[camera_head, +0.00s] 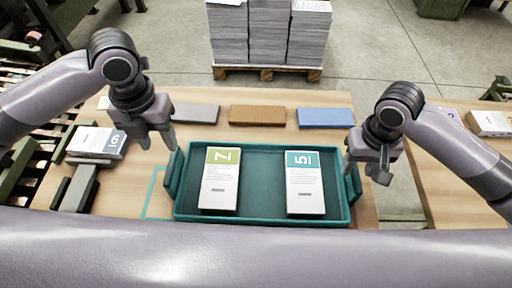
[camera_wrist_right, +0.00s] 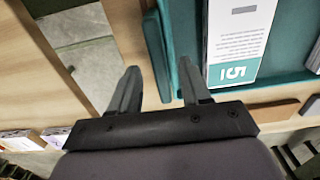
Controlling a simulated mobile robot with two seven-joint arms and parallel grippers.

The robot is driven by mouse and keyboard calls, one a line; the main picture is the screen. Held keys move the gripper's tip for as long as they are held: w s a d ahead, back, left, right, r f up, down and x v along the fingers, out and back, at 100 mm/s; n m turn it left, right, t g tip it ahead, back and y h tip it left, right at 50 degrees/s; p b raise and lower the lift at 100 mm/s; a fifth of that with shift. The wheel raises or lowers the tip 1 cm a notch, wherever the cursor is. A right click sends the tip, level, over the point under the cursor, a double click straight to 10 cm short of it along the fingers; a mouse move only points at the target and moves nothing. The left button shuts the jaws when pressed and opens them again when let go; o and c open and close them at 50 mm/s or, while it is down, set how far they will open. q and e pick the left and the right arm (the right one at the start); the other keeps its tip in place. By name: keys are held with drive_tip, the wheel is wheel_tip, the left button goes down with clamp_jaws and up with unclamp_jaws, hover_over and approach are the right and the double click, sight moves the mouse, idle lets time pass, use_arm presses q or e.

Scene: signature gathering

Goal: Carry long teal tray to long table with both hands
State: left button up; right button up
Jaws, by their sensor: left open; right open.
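The long teal tray (camera_head: 262,217) lies on a wooden table, with one white booklet marked 7 (camera_head: 220,185) and one marked 5 (camera_head: 304,190) in it. It has a raised handle at each end. My left gripper (camera_head: 156,143) is open by the left handle (camera_head: 175,172). My right gripper (camera_head: 366,172) is open by the right handle (camera_head: 353,185). In the right wrist view, that handle (camera_wrist_right: 157,50) appears between the spread fingers, without a visible grip. I cannot tell which surface is the long table.
Grey (camera_head: 195,112), brown (camera_head: 257,115) and blue (camera_head: 326,117) blocks lie behind the tray. A booklet stack (camera_head: 97,142) is at left. Another wooden table (camera_head: 450,180) stands right, across a floor gap. A pallet of paper (camera_head: 268,35) stands behind.

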wheel_tip(320, 180, up, 8)
use_arm(q)
drive_tip(key=shift+s, duration=0.1)
use_arm(e)
drive_tip(key=shift+s+f, duration=0.1)
idle(0.6)
